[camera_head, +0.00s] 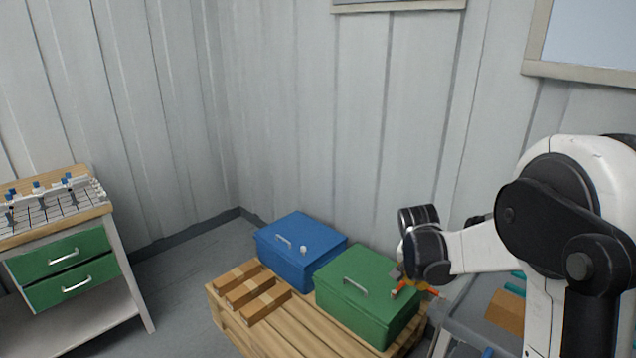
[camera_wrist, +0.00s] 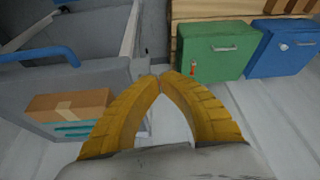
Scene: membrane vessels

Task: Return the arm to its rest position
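My arm reaches in from the right in the head view, with its wrist bent down beside the green box (camera_head: 360,290). My gripper (camera_head: 428,291) is partly hidden there by the wrist. In the wrist view its two yellow fingers (camera_wrist: 161,76) bow outward and their tips meet or nearly meet. Only floor shows between the fingers, so the gripper holds nothing. The green box also shows in the wrist view (camera_wrist: 217,48), beyond the fingertips.
A grey cart (camera_wrist: 80,78) holding a cardboard box (camera_wrist: 70,106) is close to my gripper. A workbench (camera_head: 85,225) with green drawers stands left; floor between is clear.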

